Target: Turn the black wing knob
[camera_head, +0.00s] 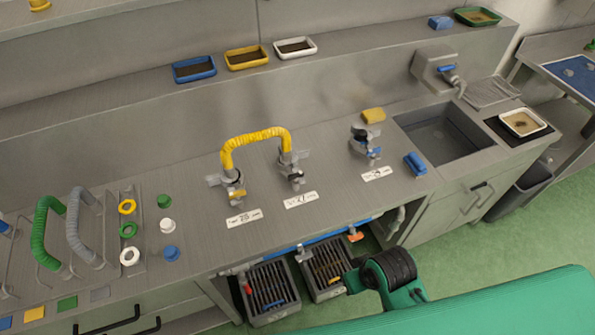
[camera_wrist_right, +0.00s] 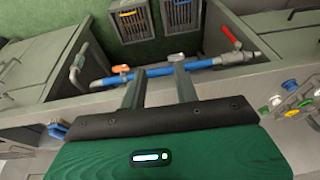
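On the grey counter, the fitting at label 27 carries a small dark part (camera_head: 297,178) that looks like the black wing knob, below the right end of the yellow ribbed hose (camera_head: 255,138). It is small and its wing angle is hard to tell. I cannot make it out in the right wrist view. My right gripper (camera_wrist_right: 159,70) is open, its two fingers apart and empty, pointing towards a blue pipe (camera_wrist_right: 153,72) under the counter. In the head view my right forearm is at the lower right, with no fingers visible. My left gripper is not in view.
The fitting at 28 has a yellow knob (camera_head: 237,193); the one at 29 has a blue knob (camera_head: 374,152). The blue pipe carries an orange valve handle (camera_wrist_right: 120,69) and a pale one (camera_wrist_right: 175,57); a red lever (camera_wrist_right: 231,34) is nearby. Dark crates (camera_head: 270,291) stand below.

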